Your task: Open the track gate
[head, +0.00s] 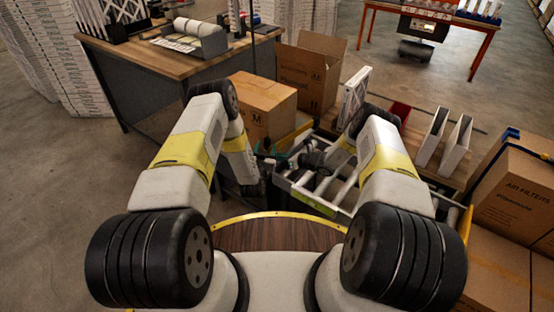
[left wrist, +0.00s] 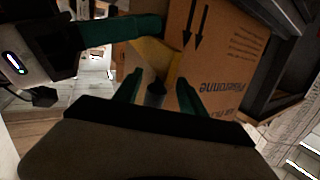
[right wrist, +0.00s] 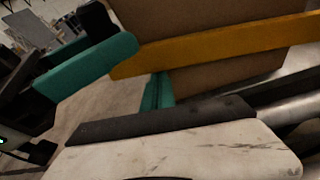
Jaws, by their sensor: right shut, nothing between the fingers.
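A yellow bar (right wrist: 215,45), which may be the track gate, crosses the right wrist view in front of a brown box face. A yellow piece (left wrist: 155,62) also shows past the fingers in the left wrist view; I cannot tell if it is the same part. My right gripper (right wrist: 157,90) is shut and empty, its fingertips just below the bar; contact is unclear. My left gripper (left wrist: 156,95) is open, its green fingers apart with nothing between them. In the head view the left gripper (head: 268,153) is small beside the roller track (head: 325,190), and my forearms hide much there.
Cardboard boxes (head: 262,107) stand behind the grippers, one with open flaps (head: 305,78). White filters (head: 457,142) stand on the right, near a large carton (head: 515,195). A workbench (head: 150,57) stands at left. The two grippers are close together.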

